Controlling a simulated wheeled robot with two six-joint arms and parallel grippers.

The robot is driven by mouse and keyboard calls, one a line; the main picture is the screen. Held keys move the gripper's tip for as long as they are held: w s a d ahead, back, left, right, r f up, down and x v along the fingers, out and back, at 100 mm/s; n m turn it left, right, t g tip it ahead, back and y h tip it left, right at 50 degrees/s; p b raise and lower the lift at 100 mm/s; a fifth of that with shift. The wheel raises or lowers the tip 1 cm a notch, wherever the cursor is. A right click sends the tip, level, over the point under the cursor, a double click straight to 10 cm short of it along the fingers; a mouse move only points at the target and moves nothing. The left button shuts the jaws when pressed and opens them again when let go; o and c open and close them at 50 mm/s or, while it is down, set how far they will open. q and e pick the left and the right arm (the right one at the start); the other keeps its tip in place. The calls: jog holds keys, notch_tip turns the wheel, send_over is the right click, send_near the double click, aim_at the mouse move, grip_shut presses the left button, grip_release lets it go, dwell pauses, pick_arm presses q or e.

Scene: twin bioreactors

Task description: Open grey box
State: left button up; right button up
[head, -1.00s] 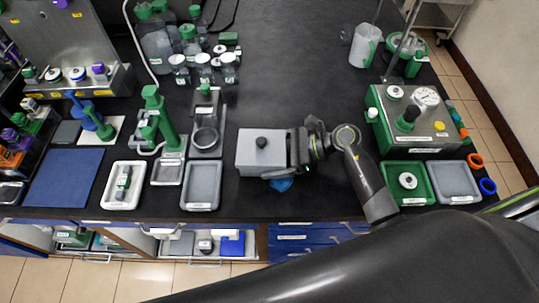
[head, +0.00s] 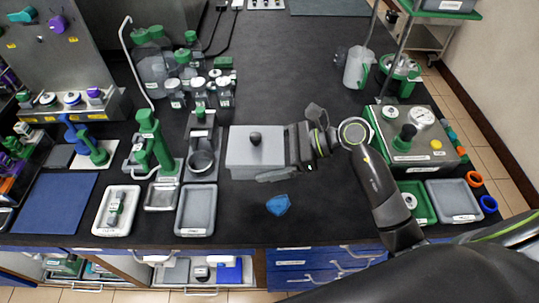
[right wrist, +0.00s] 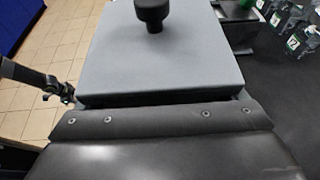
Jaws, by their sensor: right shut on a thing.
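The grey box (head: 255,146) is a pale block with a black knob (head: 255,138) on top, in the middle of the head view. My right gripper (head: 291,148) is shut on its right side. In the right wrist view the box top (right wrist: 160,60) fills the middle, just beyond the dark gripper. The top looks level and no gap shows under it. I cannot tell whether the box hangs clear of the bench. A dark arm end, seemingly my left gripper (right wrist: 62,92), shows small at the left of the right wrist view, jaws unclear.
A small blue piece (head: 278,204) lies on the black bench in front of the box. A grey tray (head: 182,212), a green pump-like stand (head: 150,145) and several bottles stand to the left. A green-trimmed device (head: 414,140) stands right. The bench behind the box is clear.

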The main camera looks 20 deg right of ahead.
jog(key=c, duration=0.7)
jog(key=shift+o, duration=0.2)
